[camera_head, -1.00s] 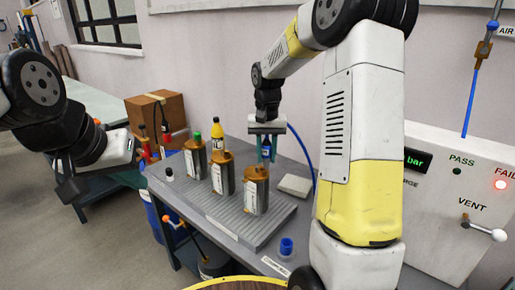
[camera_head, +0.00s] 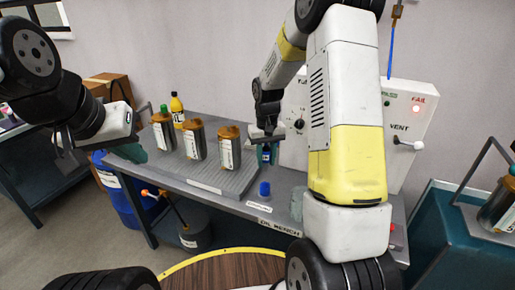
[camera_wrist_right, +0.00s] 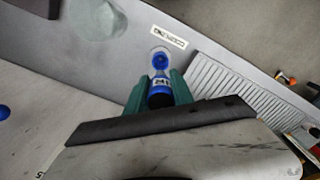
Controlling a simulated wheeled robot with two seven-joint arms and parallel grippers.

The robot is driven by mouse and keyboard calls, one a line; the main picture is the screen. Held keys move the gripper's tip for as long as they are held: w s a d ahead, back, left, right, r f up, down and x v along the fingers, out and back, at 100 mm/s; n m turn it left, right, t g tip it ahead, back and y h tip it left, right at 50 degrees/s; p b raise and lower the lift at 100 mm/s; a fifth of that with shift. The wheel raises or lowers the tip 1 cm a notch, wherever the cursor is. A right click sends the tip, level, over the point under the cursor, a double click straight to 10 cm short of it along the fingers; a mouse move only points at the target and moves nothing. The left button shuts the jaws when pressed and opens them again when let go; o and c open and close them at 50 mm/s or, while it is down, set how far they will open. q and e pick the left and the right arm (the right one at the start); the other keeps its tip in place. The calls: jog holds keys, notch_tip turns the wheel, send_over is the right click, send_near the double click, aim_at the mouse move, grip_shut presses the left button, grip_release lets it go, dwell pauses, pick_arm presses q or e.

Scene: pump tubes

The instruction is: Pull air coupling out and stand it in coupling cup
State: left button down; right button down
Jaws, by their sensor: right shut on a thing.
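My right gripper (camera_head: 267,152) is shut on the blue air coupling (camera_head: 267,158), between its green fingers. In the right wrist view the coupling (camera_wrist_right: 159,93) sits between the fingertips (camera_wrist_right: 160,86), with a pale label on its side. The blue coupling cup (camera_head: 264,189) stands on the bench in front of the gripper. In the right wrist view the cup (camera_wrist_right: 160,60) shows just beyond the coupling. The height of the coupling above the bench is hard to judge. My left gripper (camera_head: 66,160) hangs at the left, away from the bench; its fingers are too dark to read.
Several canisters, including the right one (camera_head: 229,150), stand on the ribbed plate (camera_head: 218,187). A yellow bottle (camera_head: 177,108) is behind them. A control box (camera_head: 408,118) with a vent lever stands at the back right. Bare bench lies around the cup.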

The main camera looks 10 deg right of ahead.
aim_at(266, 165)
jog(key=shift+f, duration=2.9)
jog(key=shift+f, duration=1.75)
jog(key=c, duration=1)
grip_release()
notch_tip(266, 165, up, 8)
jog(key=shift+f, duration=0.15)
